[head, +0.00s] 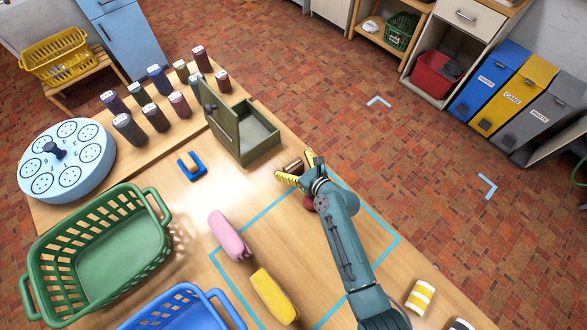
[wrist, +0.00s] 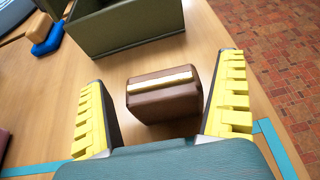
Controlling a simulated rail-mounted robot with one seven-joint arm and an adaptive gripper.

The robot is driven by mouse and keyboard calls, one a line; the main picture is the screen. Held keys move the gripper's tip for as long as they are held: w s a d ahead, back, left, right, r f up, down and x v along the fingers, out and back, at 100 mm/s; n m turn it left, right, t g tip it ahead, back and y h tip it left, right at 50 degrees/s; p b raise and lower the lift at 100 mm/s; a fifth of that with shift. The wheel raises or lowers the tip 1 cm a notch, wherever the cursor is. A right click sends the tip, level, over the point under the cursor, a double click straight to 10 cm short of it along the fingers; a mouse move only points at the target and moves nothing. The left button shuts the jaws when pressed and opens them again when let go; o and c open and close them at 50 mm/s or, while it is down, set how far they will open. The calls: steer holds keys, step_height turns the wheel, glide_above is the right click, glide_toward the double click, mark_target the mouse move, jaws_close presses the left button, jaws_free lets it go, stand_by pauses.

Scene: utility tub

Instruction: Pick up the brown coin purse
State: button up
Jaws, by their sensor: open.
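The brown coin purse (wrist: 162,100) lies on the table in the middle of the wrist view, with a pale strip along its top. My gripper (wrist: 163,110) is open, with one yellow-padded finger on each side of the purse and a gap visible between each finger and it. In the head view my gripper (head: 301,172) is near the table's right side, and the brown purse (head: 294,165) shows partly beside the fingers. The arm hides the rest of it.
An open olive-green box (head: 262,137) stands just beyond the purse. A blue bracket-shaped item (head: 191,167), a pink pouch (head: 229,236) and a yellow pouch (head: 273,296) lie left of my arm. A green basket (head: 98,240) stands farther left. Blue tape (head: 376,257) marks the table.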

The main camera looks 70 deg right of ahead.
steer(key=c, duration=1.1)
steer(key=shift+r, duration=0.1)
